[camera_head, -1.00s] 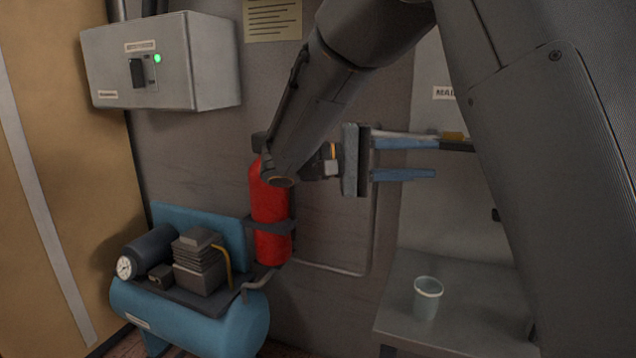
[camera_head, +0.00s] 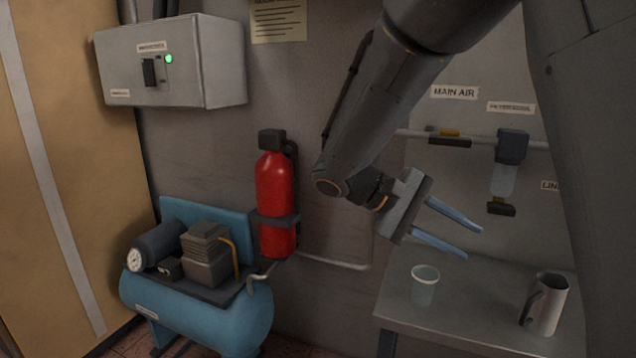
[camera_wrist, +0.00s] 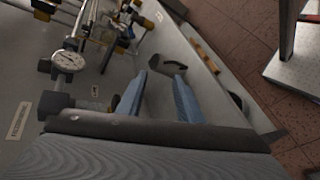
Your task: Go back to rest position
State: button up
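My gripper (camera_head: 474,244) is in the middle right of the head view, in the air in front of the wall panel and above the grey bench. Its two blue fingers are apart with nothing between them, and they point right and slightly down. In the wrist view the fingers (camera_wrist: 158,95) also stand apart and empty. My arm comes down from the top right and hides part of the wall and panel.
A grey bench (camera_head: 450,318) holds a translucent cup (camera_head: 424,287) and a metal jug (camera_head: 546,304). A red extinguisher (camera_head: 275,200) and blue compressor (camera_head: 200,318) stand left.

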jog(key=s+a+f+m+t+y, duration=0.1)
jog(key=s+a+f+y, duration=0.2)
jog(key=s+f+y, duration=0.2)
jog(key=s+a+f+m+t+y, duration=0.1)
jog(key=s+f+y, duration=0.4)
jog(key=f, duration=0.6)
jog(key=shift+s+a+f+y, duration=0.4)
jog(key=shift+a+y, duration=0.5)
jog(key=shift+y, duration=0.3)
